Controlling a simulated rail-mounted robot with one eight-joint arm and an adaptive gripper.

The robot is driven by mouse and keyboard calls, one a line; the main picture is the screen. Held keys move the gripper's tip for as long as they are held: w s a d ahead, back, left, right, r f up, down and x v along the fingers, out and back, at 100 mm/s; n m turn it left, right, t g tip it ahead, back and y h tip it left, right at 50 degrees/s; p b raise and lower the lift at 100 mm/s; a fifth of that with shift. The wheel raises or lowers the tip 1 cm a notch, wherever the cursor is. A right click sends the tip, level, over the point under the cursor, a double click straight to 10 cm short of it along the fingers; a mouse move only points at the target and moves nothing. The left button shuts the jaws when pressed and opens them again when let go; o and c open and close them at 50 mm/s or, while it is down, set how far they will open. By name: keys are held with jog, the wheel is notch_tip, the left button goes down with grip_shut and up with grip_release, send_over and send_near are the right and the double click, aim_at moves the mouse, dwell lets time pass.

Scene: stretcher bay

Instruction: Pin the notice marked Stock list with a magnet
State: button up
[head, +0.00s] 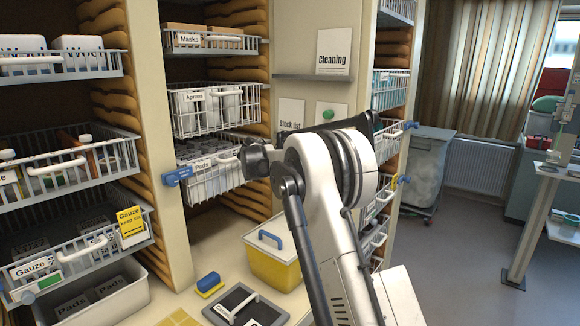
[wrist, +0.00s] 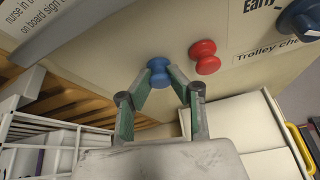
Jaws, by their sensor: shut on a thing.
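The notice marked Stock list (head: 291,113) is a white sheet on the cream panel under a small shelf in the head view. My arm covers its lower part, and I see no magnet on its visible part. In the wrist view my gripper (wrist: 160,74) is shut on a blue magnet (wrist: 158,67), close against the cream board; I cannot tell whether the magnet touches it. A red magnet (wrist: 205,58) sits on the board just right of it. The Stock list notice is not in the wrist view. In the head view my arm hides the gripper.
A Cleaning notice (head: 333,52) stands above the small shelf (head: 313,77). A green magnet (head: 328,114) is on another sheet beside Stock list. A dark blue round piece (wrist: 300,18) is at the wrist view's upper right. Wire baskets (head: 217,110) crowd the left; a yellow bin (head: 273,266) stands below.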

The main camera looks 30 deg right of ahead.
jog(key=shift+a+f, duration=0.1)
grip_shut()
jog(key=shift+s+a+b, duration=0.2)
jog(key=shift+s+a, duration=0.15)
jog(key=shift+a, duration=0.35)
jog(key=shift+s+a+b, duration=0.25)
jog(key=shift+s+a, duration=0.05)
jog(key=shift+a, duration=0.4)
jog(key=shift+s+a+b, duration=0.2)
jog(key=shift+s+a, duration=0.15)
jog(key=shift+a, duration=0.35)
